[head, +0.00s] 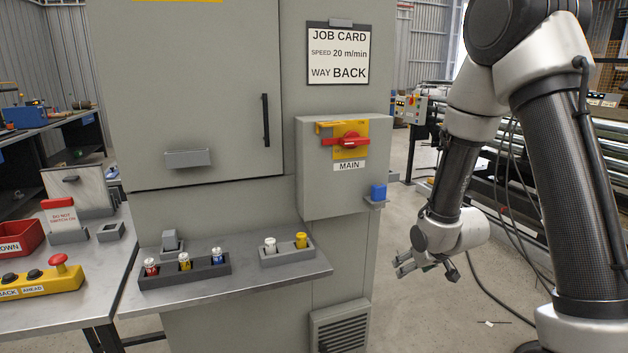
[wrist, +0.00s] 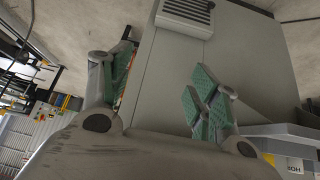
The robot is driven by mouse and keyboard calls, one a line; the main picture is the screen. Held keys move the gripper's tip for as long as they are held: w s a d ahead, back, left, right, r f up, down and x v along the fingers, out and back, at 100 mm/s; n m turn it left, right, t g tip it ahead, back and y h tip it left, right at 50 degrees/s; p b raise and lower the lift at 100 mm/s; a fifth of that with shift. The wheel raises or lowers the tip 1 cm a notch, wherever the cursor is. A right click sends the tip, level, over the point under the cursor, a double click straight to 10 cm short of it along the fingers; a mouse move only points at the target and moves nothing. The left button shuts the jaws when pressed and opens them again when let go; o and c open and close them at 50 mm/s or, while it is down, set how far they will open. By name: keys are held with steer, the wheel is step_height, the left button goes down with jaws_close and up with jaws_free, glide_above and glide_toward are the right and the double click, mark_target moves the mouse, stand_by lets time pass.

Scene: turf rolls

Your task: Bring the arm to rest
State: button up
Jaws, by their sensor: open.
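My gripper (head: 428,264) hangs at the end of my arm on the right of the head view, to the right of the grey cabinet and clear of it. In the wrist view my gripper (wrist: 160,95) shows two fingers with green pads, spread apart with nothing between them. The grey cabinet (wrist: 165,75) fills the view beyond the fingers. My arm is bent, with the forearm pointing down.
The cabinet (head: 215,110) has a red and yellow MAIN switch (head: 350,141) and a job card (head: 338,53). A shelf (head: 270,283) holds fuse-like pieces in racks. A yellow button box (head: 40,284) lies on the left table. Rollers stand behind my arm.

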steer(key=s+d+r+m+g, duration=0.1)
steer(key=s+d+r, duration=0.3)
steer(key=s+r, duration=0.8)
steer(key=s+d+r+m+g+h, duration=0.1)
steer(key=s+d+r, duration=0.3)
steer(key=s+r, duration=0.9)
steer(key=s, duration=0.2)
steer(key=shift+s+r+m+g+h, duration=0.2)
steer(key=shift+s+m+g+h, duration=0.1)
steer(key=shift+m+g, duration=0.1)
